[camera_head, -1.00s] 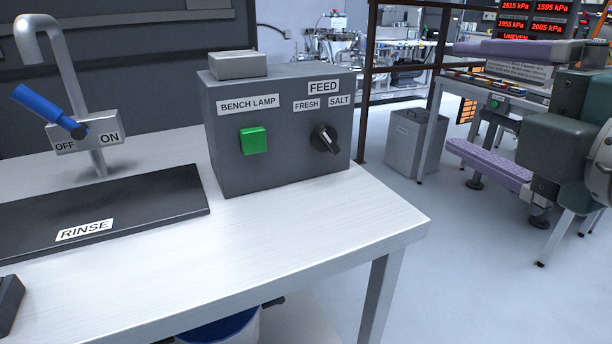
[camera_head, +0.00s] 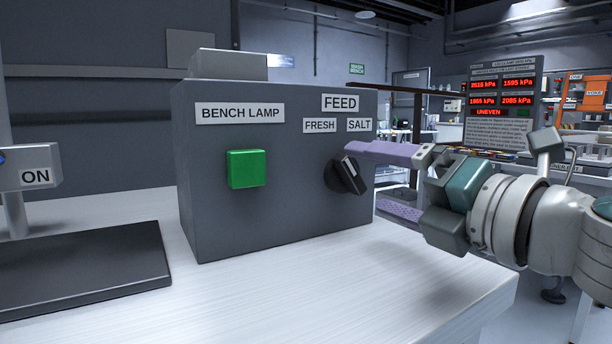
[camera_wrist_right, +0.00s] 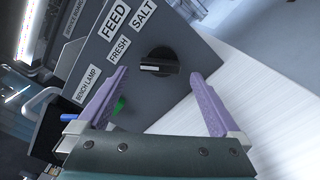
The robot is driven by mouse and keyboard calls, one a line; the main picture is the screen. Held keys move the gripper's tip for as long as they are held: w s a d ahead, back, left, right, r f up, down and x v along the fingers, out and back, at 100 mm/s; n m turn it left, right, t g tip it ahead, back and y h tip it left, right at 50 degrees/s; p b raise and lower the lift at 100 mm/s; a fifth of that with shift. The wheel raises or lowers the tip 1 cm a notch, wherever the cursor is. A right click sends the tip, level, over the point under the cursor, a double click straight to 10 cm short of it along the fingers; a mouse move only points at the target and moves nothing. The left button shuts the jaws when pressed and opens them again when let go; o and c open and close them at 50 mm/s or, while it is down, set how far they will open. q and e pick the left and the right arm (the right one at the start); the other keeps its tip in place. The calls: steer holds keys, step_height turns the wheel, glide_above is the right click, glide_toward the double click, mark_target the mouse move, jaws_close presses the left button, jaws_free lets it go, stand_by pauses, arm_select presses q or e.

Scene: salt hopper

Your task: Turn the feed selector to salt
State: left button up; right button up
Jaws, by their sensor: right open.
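The feed selector (camera_head: 345,175) is a black round knob with a raised bar on the front of a grey control box (camera_head: 285,215). Its white-marked end points up and left, toward the FRESH label (camera_head: 320,125) rather than the SALT label (camera_head: 359,125). My right gripper (camera_head: 366,176) is open with purple fingers, just right of the knob in the head view. In the right wrist view, the knob (camera_wrist_right: 158,62) shows ahead between the spread fingertips (camera_wrist_right: 158,76), with nothing between the fingers. Contact is not visible. My left gripper is out of view.
A green bench lamp button (camera_head: 247,169) sits left of the knob on the same face. The white bench (camera_head: 330,295) is clear in front of the box.

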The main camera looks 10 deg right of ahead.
mark_target(356, 177)
steer(key=shift+x, duration=2.1)
steer(key=shift+c, duration=0.4)
steer(key=c, duration=1.2)
